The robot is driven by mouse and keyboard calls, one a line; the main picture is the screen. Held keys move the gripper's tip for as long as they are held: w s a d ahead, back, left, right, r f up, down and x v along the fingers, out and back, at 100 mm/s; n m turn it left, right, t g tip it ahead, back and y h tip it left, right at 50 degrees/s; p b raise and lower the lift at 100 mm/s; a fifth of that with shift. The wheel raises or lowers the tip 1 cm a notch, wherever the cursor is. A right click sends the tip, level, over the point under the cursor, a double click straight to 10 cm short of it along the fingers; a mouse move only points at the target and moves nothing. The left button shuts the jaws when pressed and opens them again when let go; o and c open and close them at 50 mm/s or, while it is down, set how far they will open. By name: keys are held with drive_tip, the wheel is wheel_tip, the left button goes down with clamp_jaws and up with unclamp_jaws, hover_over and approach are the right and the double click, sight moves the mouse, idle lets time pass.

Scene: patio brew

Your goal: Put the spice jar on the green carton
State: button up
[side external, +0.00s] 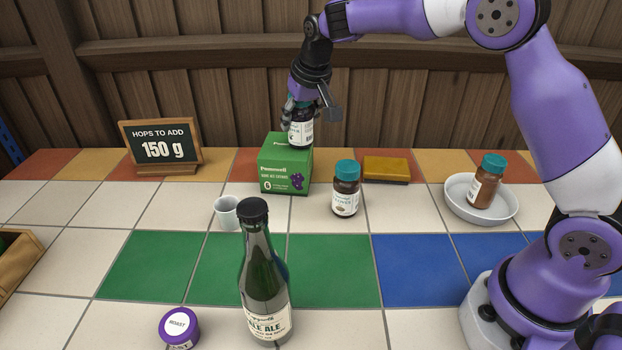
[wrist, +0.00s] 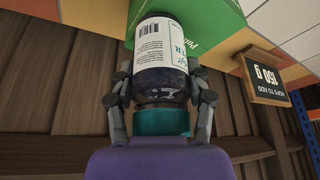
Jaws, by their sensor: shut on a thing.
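My gripper (side external: 303,105) is shut on a spice jar (side external: 301,131) with a white label and a teal lid. The jar is upright, at the top of the green carton (side external: 284,172). I cannot tell whether its base touches the carton. In the wrist view the jar (wrist: 163,55) lies between the fingers of my gripper (wrist: 162,92), with the green carton (wrist: 205,22) just beyond its base. Another spice jar (side external: 346,190) with a teal lid stands to the right of the carton. A third jar (side external: 485,182) leans in a white bowl (side external: 481,210).
A small pale cup (side external: 226,212) stands in front of the carton. A green bottle (side external: 264,285) and a purple-lidded tub (side external: 179,327) are nearer. A chalkboard sign (side external: 160,145) is at back left, a yellow block (side external: 386,169) at back right. The blue tiles (side external: 420,262) are clear.

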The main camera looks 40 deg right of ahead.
drive_tip(key=shift+f, duration=0.15)
drive_tip(key=o, duration=1.2)
drive_tip(key=shift+s+r, duration=0.1)
drive_tip(key=shift+r, duration=0.35)
drive_tip(key=v, duration=1.1)
drive_tip(key=s+f+n, duration=0.1)
drive_tip(key=s+f, duration=0.1)
drive_tip(key=s, duration=0.5)
drive_tip(key=s+a+f+n, duration=0.1)
drive_tip(key=s+f, duration=0.1)
drive_tip(key=s, duration=0.5)
drive_tip(key=s+f+n+t+y, duration=0.1)
drive_tip(key=s+f, duration=0.1)
drive_tip(key=s, duration=0.6)
drive_tip(key=shift+a, duration=0.35)
